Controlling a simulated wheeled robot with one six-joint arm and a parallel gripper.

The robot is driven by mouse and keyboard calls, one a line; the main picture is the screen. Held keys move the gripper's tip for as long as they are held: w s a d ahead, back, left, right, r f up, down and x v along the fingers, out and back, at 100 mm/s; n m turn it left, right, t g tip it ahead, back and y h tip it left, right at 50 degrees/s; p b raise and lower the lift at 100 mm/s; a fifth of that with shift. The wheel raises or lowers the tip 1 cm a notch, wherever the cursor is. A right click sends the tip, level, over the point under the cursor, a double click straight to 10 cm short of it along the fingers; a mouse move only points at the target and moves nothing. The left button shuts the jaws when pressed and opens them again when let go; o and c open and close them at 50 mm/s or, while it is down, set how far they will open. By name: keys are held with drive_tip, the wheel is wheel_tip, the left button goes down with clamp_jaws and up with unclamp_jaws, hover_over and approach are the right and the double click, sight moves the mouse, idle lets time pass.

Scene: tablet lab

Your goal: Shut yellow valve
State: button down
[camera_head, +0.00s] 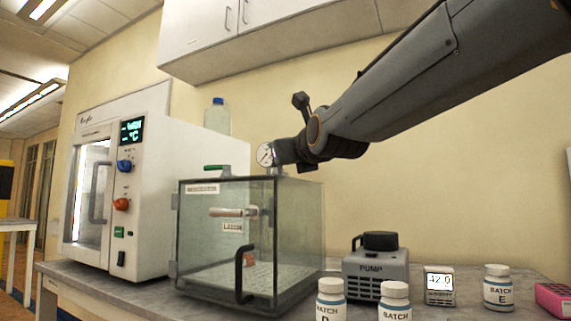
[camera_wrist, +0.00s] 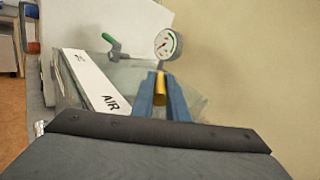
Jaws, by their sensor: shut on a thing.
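The yellow valve (camera_wrist: 160,88) shows in the wrist view as a small yellow handle between my fingers, just below the round gauge. My gripper (camera_wrist: 160,90) is shut on it, with a blue finger on each side. In the head view my gripper (camera_head: 278,156) reaches the top right of the glass chamber (camera_head: 215,265), beside the gauge (camera_head: 265,154), and the yellow handle is hidden there. The gauge (camera_wrist: 168,43) has a white face with a red part and a green part. A green valve handle (camera_head: 217,168) is on the chamber's top, left of the gauge.
A white label reading AIR (camera_wrist: 95,80) lies left of my fingers. A white oven (camera_head: 125,190) stands left of the chamber. A pump (camera_head: 375,268), a small display (camera_head: 439,286) and several white bottles (camera_head: 498,290) stand to the right. A wall cupboard (camera_head: 270,45) hangs above.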

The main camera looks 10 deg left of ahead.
drive_tip(key=shift+f, duration=0.4)
drive_tip(key=c, duration=1.7)
unclamp_jaws()
drive_tip(key=shift+s+r, duration=0.1)
drive_tip(key=shift+c, duration=0.2)
drive_tip(key=shift+r, duration=0.1)
drive_tip(key=p+v, duration=0.5)
drive_tip(key=v, duration=0.2)
drive_tip(key=shift+s+d, duration=0.2)
drive_tip(key=shift+s, duration=0.15)
